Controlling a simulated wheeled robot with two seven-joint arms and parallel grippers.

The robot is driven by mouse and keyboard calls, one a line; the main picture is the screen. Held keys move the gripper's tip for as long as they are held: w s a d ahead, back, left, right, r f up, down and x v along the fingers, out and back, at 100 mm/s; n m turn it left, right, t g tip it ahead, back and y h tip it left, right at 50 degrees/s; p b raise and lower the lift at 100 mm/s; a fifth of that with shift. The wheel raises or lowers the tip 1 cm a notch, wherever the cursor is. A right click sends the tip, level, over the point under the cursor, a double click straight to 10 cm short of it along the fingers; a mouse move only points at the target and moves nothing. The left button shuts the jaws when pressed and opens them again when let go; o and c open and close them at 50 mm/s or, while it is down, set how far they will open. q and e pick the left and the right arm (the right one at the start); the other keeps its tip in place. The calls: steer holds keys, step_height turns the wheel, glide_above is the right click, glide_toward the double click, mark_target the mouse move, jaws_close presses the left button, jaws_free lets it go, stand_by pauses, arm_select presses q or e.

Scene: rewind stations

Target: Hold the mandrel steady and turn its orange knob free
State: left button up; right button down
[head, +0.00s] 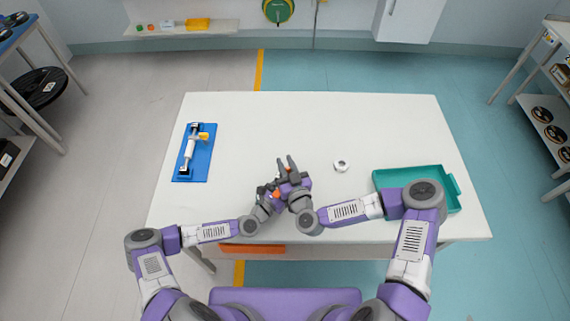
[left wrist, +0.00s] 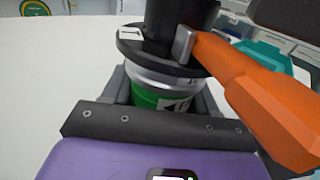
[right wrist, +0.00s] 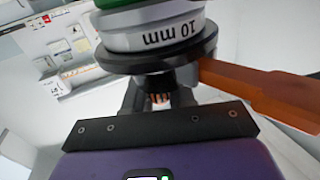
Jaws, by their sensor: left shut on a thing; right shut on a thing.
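The mandrel has a green body (left wrist: 150,98), a silver ring marked 10 mm (right wrist: 160,36) and a black flange (right wrist: 165,62). My left gripper (left wrist: 165,85) is shut on it around the green body. The orange knob shows as a long bar beside the flange in the left wrist view (left wrist: 255,95) and in the right wrist view (right wrist: 265,90). My right gripper (right wrist: 160,95) is shut at the dark end beyond the flange; its exact contact with the knob is hidden. In the head view the grippers meet over the table front, with my right gripper (head: 288,166) showing best.
A white nut-shaped piece (head: 341,166) lies right of the grippers on the white table (head: 310,120). A teal tray (head: 455,205) stands at the right, partly behind my right arm. A blue board with a fixture (head: 205,165) lies at the left. The table's back is clear.

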steer(key=shift+d+m+h, duration=0.1)
steer(key=shift+m+h, duration=0.3)
steer(key=shift+h, duration=0.2)
steer(key=c, duration=1)
jaws_free()
steer(key=v, duration=1.2)
steer(key=shift+f, duration=0.15)
